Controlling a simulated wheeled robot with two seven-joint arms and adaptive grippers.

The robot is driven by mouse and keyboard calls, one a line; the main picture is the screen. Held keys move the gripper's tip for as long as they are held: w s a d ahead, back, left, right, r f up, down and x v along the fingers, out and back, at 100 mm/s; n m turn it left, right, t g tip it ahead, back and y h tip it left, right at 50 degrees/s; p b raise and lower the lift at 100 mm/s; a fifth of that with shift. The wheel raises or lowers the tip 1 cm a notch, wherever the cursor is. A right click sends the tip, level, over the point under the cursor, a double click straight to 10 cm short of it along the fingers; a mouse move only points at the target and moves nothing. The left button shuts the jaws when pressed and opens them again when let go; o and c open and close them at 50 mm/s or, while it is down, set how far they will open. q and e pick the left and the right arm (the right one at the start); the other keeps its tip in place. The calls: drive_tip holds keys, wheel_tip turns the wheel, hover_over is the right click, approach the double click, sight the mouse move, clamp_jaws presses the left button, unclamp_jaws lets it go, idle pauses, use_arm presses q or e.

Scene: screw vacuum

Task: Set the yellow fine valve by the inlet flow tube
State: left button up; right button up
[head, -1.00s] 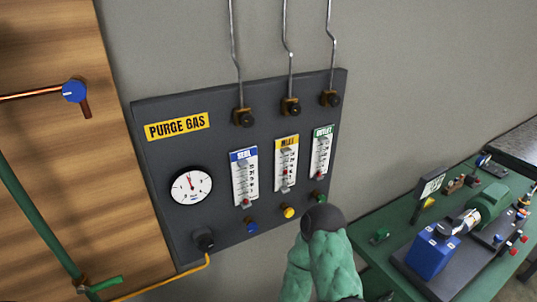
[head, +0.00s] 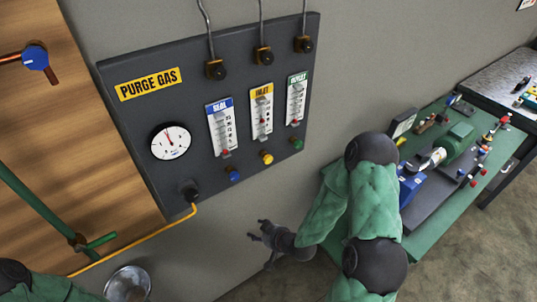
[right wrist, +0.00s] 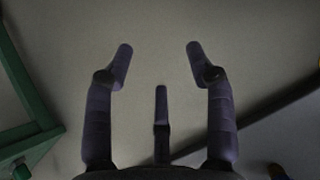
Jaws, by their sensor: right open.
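The yellow fine valve (head: 267,158) is a small round knob at the lower edge of the dark PURGE GAS panel (head: 140,120). It sits below the inlet flow tube (head: 262,112), the middle tube with the yellow label. My right gripper (head: 257,230) is open and empty, in front of the wall below the panel. It is apart from the yellow valve, lower in the picture. The right wrist view shows its fingers (right wrist: 159,48) spread with nothing between them. My left arm shows only at the bottom left corner; its gripper is not visible.
A blue knob (head: 233,174) and a green knob (head: 297,144) flank the yellow valve. A gauge (head: 171,142) and a yellow hose (head: 140,252) are on the left. A green bench (head: 440,215) with a motor unit stands at right, behind my right arm.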

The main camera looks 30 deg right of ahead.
drive_tip(key=w+d+r+n+t+h+p, duration=0.15)
drive_tip(key=d+r+t, duration=0.35)
drive_tip(key=r, duration=0.6)
drive_tip(key=n+t+p, duration=0.2)
drive_tip(key=n+t, duration=0.1)
approach(269, 160)
drive_tip(key=shift+y, duration=0.25)
drive_tip(key=w, duration=1)
drive_tip(key=shift+w+a+f, duration=0.2)
drive_tip(key=shift+a+f, duration=0.05)
drive_tip(key=shift+f, duration=0.05)
clamp_jaws()
drive_tip(key=shift+m, duration=0.25)
